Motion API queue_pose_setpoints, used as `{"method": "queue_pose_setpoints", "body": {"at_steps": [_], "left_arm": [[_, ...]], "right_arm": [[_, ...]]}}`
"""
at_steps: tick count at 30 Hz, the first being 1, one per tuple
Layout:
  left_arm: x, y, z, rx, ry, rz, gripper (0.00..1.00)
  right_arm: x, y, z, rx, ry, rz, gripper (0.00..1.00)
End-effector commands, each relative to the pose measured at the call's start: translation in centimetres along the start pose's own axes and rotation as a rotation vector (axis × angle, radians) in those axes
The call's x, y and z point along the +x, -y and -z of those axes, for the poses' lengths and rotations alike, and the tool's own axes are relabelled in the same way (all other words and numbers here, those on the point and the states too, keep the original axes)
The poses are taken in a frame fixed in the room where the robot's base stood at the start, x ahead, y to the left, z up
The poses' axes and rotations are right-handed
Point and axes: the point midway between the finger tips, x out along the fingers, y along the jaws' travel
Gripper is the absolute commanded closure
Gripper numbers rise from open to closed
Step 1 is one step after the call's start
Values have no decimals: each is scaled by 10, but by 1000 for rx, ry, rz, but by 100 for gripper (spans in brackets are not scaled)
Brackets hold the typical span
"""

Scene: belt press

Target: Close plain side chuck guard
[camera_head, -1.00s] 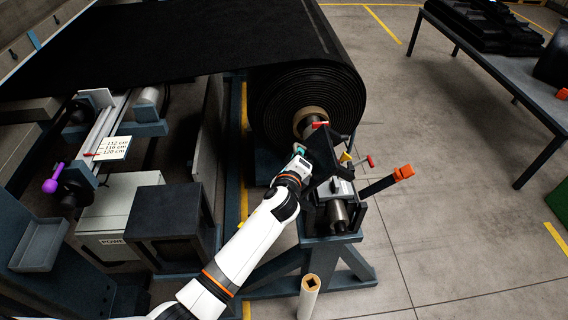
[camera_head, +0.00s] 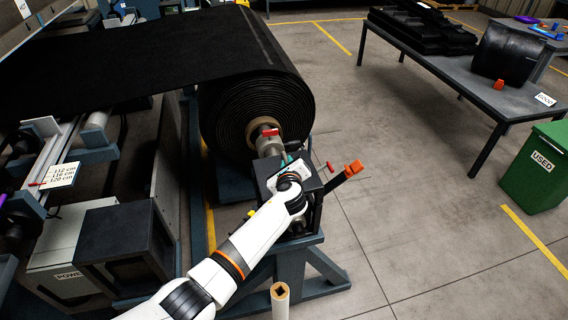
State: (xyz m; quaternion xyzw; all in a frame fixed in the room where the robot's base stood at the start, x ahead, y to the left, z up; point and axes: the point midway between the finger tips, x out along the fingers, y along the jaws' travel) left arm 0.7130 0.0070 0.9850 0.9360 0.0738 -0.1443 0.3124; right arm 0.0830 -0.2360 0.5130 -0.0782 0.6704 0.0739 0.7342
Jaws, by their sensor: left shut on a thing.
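The chuck guard (camera_head: 266,171) is a dark cover on the blue stand (camera_head: 290,262) at the near end of the roll's shaft. It now lies down over the chuck, which it hides. My left gripper (camera_head: 286,163) is at the top of the guard and shut on it; its fingertips are partly hidden by my wrist. Whether the guard is fully seated cannot be seen. My right gripper is not in view.
The black belt roll (camera_head: 250,100) stands just behind the guard. An orange-tipped lever (camera_head: 352,168) sticks out to its right. Open floor lies right, before a table (camera_head: 440,85) and green bin (camera_head: 535,175).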

Motion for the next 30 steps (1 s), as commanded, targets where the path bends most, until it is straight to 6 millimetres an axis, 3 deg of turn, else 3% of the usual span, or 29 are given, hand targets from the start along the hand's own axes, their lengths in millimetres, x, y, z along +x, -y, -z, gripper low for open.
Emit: {"method": "queue_pose_setpoints", "body": {"at_steps": [10, 11, 14, 24, 30], "left_arm": [[2, 0, -5, -1, 1, -5, 100], [2, 0, -5, -1, 1, -5, 82], [2, 0, -5, -2, 1, -4, 66], [0, 2, -5, -2, 0, -1, 66], [-20, 1, -5, -3, 1, -2, 66]], "right_arm": [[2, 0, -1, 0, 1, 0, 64], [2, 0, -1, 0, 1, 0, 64], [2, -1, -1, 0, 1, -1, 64], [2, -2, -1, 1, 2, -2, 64], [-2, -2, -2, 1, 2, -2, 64]]}}
